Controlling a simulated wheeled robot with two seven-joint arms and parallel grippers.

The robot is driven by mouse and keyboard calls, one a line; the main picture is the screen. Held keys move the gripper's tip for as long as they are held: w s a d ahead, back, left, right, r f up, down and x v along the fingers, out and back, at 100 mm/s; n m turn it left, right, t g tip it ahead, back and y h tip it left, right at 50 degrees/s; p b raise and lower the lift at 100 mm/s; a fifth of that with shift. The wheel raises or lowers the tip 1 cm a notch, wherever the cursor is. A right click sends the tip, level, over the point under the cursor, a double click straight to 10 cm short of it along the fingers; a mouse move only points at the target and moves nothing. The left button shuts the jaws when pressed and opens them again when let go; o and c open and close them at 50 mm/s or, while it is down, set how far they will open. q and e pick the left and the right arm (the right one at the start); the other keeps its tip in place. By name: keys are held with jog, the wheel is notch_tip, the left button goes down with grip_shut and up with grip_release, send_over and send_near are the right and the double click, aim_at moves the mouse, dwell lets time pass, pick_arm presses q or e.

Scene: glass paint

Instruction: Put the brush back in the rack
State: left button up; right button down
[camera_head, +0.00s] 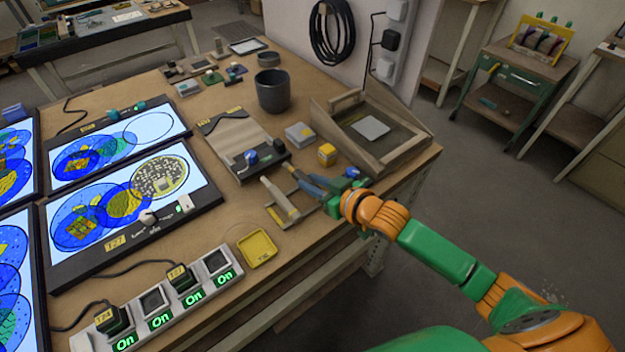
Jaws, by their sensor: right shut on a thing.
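My right gripper (308,184) reaches in from the right, low over the front right part of the workbench. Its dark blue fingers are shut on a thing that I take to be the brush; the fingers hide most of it. A pale, flat-handled tool (279,198) lies just left of the fingers, at a small wooden holder (275,216) that may be the rack. I cannot tell whether the pale tool touches the fingers. My left gripper is not in view.
A yellow tray (257,248) and a power strip (160,306) lie in front. Lit panels (125,200) fill the left. A yellow block (327,154), a wooden framed stand (380,150) and a dark pot (272,92) stand behind the gripper.

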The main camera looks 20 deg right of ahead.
jog(key=shift+f, duration=0.3)
dwell(0.6)
jog(key=c, duration=0.6)
grip_release()
